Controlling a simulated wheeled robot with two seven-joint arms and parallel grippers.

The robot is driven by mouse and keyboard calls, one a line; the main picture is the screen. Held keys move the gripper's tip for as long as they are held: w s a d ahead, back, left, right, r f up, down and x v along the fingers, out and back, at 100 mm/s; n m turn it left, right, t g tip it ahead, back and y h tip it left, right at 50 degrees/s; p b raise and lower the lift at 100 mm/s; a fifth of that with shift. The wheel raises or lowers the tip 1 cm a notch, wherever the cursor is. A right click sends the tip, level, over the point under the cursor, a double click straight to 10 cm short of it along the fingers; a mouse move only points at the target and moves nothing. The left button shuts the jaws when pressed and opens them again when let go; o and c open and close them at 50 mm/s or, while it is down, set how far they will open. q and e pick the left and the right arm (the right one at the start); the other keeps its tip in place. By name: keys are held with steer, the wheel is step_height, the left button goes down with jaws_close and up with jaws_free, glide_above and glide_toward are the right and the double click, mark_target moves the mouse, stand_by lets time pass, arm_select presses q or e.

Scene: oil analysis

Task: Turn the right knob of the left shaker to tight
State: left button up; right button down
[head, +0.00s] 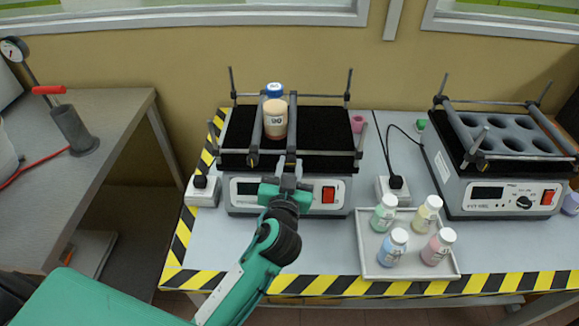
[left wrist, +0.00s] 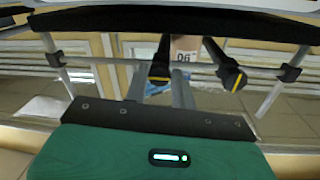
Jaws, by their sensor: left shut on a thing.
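The left shaker (head: 245,199) stands on the table in the head view, with a black platform and two bars running front to back. A bottle (head: 276,125) with a blue cap stands between the bars. My left gripper (head: 289,176) is at the front end of the right bar, shut on the right knob. In the left wrist view, this black knob (left wrist: 160,76) with a yellow mark sits between the gripper's fingers. The left knob (head: 252,160) is free; it shows at the right in the wrist view (left wrist: 231,76). My right gripper is not in view.
A tray (head: 370,268) with several capped bottles lies right of the left shaker, near the striped table edge. A second shaker (head: 460,198) with a holed rack stands at the right. A power socket (head: 203,190) and a side table (head: 120,110) are at the left.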

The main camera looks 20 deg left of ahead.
steer(key=shift+s, duration=0.1)
arm_select(q)
steer(key=shift+r+m+p, duration=0.2)
steer(key=shift+m+p, duration=0.65)
steer(key=shift+m, duration=0.05)
steer(key=shift+m+p, duration=0.7)
steer(key=shift+m, duration=0.2)
steer(key=m+p, duration=0.5)
steer(key=m, duration=0.1)
steer(key=shift+r+m+g, duration=0.15)
steer(key=shift+m+g, duration=0.25)
arm_select(e)
steer(key=s+d, duration=0.2)
steer(key=s, duration=1)
arm_select(q)
steer(key=m+y+p, duration=0.1)
steer(key=m+p, duration=0.1)
steer(key=m, duration=0.1)
steer(key=shift+d+p, duration=0.1)
steer(key=shift+p, duration=0.3)
steer(key=shift+m+p, duration=0.95)
steer(key=shift+m, duration=0.85)
arm_select(e)
steer(key=shift+g, duration=0.4)
steer(key=shift+d+r, duration=0.1)
steer(key=shift+r, duration=2.3)
arm_select(q)
steer(key=shift+f, duration=0.2)
